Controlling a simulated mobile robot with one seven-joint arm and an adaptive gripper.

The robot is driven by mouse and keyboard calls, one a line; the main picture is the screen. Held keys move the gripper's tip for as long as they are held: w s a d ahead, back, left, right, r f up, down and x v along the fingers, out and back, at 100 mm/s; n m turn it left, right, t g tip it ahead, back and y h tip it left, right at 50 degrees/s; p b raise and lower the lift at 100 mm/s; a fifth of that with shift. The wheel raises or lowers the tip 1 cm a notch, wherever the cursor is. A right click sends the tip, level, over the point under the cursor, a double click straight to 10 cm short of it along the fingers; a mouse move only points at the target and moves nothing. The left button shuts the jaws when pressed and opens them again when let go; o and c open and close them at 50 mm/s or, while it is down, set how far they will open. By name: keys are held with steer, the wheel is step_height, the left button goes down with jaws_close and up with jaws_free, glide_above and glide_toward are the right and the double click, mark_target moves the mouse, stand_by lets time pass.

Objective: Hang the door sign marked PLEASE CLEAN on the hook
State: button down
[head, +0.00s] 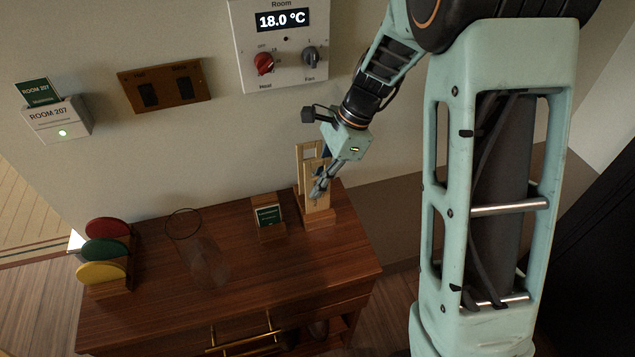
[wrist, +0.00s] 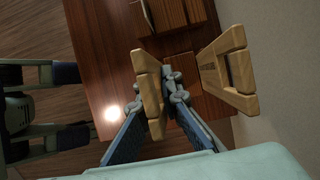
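Two pale wooden door signs with cut-out handles stand upright, one behind the other, in a wooden holder (head: 320,222) at the table's back right. My gripper (head: 319,190) is at the front sign (head: 321,202). In the wrist view my gripper (wrist: 160,98) has its fingers on both sides of this sign (wrist: 148,62), close against it; the far finger is partly hidden behind it. The rear sign (head: 304,160) stands apart at the right in the wrist view (wrist: 222,68), with dark lettering too small to read. I cannot tell which is marked PLEASE CLEAN. No hook is clearly visible.
A clear glass (head: 205,260) and a rack of coloured discs (head: 106,250) stand further left. The wall carries a thermostat (head: 282,45), a switch plate (head: 165,84) and a room-card box (head: 57,119).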

mark_target(331, 159)
steer(key=c, duration=2.1)
jaws_free()
steer(key=v, duration=1)
steer(key=shift+w+d+r, duration=0.1)
steer(key=shift+w+r, duration=0.05)
steer(key=shift+r, duration=0.15)
steer(key=shift+d+r, duration=0.35)
steer(key=shift+r, duration=0.25)
